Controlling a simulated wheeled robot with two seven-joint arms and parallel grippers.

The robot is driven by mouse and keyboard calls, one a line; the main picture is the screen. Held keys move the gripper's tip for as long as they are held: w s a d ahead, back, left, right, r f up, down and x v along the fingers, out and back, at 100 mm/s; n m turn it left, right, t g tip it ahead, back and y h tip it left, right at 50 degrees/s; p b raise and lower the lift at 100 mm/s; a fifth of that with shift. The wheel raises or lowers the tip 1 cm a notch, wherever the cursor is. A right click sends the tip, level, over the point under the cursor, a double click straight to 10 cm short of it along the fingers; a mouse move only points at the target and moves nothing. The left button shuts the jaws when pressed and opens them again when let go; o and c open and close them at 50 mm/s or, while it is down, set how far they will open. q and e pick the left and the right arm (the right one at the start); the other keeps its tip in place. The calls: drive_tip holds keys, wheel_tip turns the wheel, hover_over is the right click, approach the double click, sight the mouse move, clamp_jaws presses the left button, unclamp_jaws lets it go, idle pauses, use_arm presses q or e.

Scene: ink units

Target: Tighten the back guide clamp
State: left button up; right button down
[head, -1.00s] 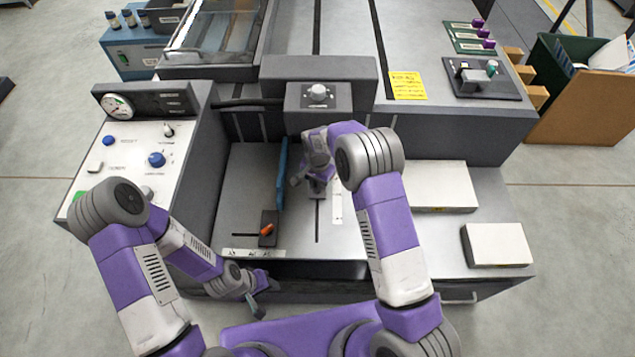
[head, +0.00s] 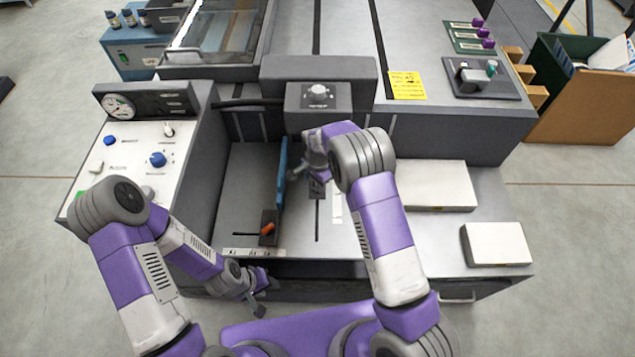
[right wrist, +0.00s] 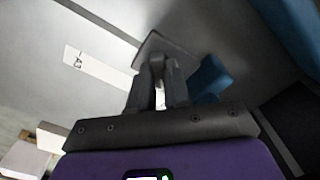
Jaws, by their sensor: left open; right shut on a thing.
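The back guide clamp (head: 317,190) is a small dark block on the grey feed table, right of the upright blue guide (head: 282,172). My right gripper (head: 314,174) is over this clamp. In the right wrist view its fingers (right wrist: 157,88) are shut on the clamp's lever, with the dark clamp block (right wrist: 168,48) just beyond; the fingers hide most of the lever. A blue part (right wrist: 208,78) shows beside them. A front clamp (head: 268,228) with an orange lever stands at the guide's near end. My left gripper (head: 258,298) is open and empty before the table's front edge.
A control panel (head: 130,165) with knobs and a gauge stands left. The feeder head with a grey knob (head: 318,92) rises behind my right gripper. White paper stacks (head: 436,186) lie right of my right arm. A white label strip (right wrist: 95,65) lies near the clamp.

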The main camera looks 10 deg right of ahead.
drive_tip(key=c, duration=1.1)
unclamp_jaws()
drive_tip(key=shift+r+p, duration=1.05)
drive_tip(key=shift+r, duration=2.75)
